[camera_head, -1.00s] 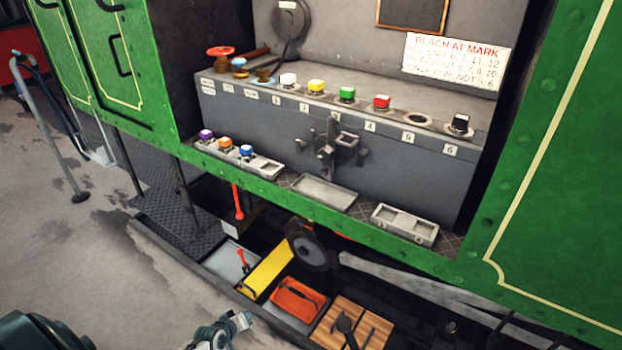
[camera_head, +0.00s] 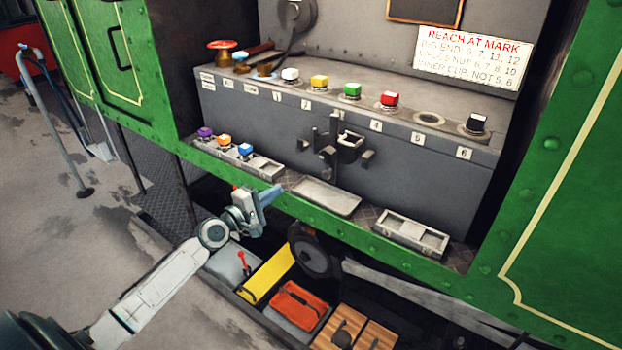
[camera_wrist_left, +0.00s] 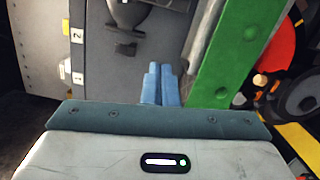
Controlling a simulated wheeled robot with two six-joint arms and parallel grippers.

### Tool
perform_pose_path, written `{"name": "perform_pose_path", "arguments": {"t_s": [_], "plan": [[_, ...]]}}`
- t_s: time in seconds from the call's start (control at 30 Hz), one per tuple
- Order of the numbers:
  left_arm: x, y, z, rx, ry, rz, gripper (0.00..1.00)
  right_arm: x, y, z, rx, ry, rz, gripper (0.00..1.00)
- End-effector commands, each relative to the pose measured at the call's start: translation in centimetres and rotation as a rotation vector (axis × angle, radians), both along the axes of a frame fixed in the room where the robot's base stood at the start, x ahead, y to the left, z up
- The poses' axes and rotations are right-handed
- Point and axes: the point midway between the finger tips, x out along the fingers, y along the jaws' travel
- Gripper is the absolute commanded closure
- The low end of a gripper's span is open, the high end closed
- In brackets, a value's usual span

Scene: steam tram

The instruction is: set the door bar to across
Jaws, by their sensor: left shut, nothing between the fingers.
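The door bar (camera_head: 332,142) is a dark upright piece on the front of the grey locker (camera_head: 255,121), below the row of numbered places. It stands roughly vertical beside a bracket (camera_head: 352,146), with small hooks on either side. My left gripper (camera_head: 274,194) is at the green sill, to the left of and below the bar, apart from it. Its blue fingers are closed together and empty, as the left wrist view (camera_wrist_left: 160,84) also shows. Part of the dark door fitting (camera_wrist_left: 127,14) shows at the top of that view. My right gripper is out of view.
Coloured knobs line the locker's top, among them a green one (camera_head: 351,90) and a red one (camera_head: 388,99). An empty tray (camera_head: 325,197) and a tray with coloured knobs (camera_head: 262,165) lie on the ledge. A green sill (camera_head: 375,241) runs below. Open bins lie lower down.

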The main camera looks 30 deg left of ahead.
Motion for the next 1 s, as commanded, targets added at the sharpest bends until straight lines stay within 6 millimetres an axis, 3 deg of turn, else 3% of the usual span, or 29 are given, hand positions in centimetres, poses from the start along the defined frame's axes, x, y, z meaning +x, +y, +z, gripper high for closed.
{"name": "perform_pose_path", "arguments": {"t_s": [0.27, 0.73, 0.8, 1.0], "plan": [[1.5, -0.3, 0.1, -0.001, -0.001, 0.002, 1.0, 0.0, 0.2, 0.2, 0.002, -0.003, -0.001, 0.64], [9.9, -2.4, 0.3, -0.002, 0.0, 0.001, 1.0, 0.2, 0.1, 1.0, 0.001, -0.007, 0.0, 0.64], [9.8, -3.5, 0.8, -0.002, 0.001, -0.001, 1.0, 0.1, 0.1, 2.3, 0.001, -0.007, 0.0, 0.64], [9.8, -5.6, 0.9, 0.0, 0.002, 0.0, 1.0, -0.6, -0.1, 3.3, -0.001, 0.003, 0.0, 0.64]]}}
